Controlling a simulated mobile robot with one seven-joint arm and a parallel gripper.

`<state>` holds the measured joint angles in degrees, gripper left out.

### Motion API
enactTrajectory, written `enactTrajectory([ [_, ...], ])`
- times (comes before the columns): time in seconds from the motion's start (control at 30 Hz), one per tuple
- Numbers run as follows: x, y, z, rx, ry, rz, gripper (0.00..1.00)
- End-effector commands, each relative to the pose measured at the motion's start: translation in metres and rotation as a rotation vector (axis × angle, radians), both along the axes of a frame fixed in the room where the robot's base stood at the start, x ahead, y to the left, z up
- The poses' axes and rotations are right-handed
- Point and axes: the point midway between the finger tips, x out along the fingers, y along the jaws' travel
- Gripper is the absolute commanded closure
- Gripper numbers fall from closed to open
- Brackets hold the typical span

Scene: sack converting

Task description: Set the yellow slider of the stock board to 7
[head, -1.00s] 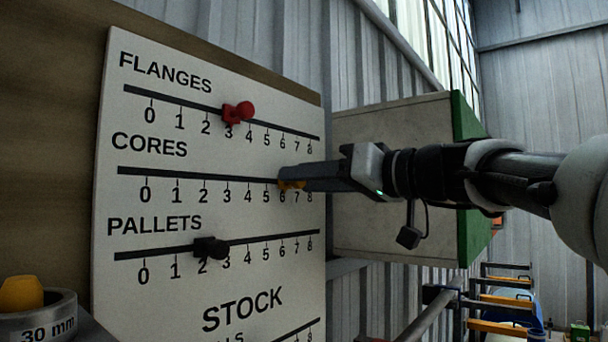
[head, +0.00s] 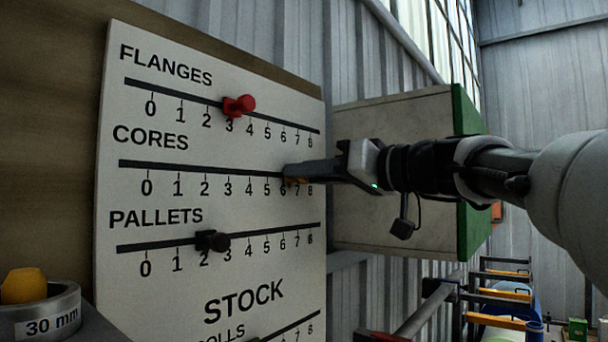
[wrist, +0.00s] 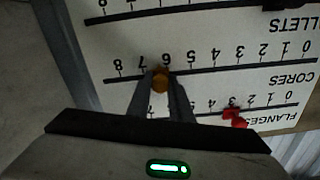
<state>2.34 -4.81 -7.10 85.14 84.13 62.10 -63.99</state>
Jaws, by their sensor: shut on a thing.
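The stock board (head: 140,290) is a white panel with numbered slots. The yellow slider (head: 293,180) is on the CORES slot, mostly hidden by my gripper in the head view. In the wrist view, where the board is upside down, the yellow slider's round knob (wrist: 160,83) shows between the 6 and 7 marks, seemingly nearer 6. My gripper (head: 288,173) reaches in from the right and is shut on the yellow knob. Its two fingers flank the knob in the wrist view (wrist: 160,90).
The red slider (head: 240,105) is near 3 on FLANGES, above my gripper. The black slider (head: 212,241) is between 2 and 3 on PALLETS, below. A grey box with a green edge (head: 395,200) is behind my arm. A ring labelled 30 mm (head: 45,315) is at lower left.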

Motion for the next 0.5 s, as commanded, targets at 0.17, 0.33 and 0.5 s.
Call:
enactTrajectory([
  [0.17,0.019,-0.015,0.000,0.001,-0.003,-0.003,1.00],
  [0.33,0.020,-0.016,0.001,0.001,-0.003,-0.002,1.00],
  [0.5,0.020,-0.016,0.001,0.001,-0.002,-0.002,0.73],
])
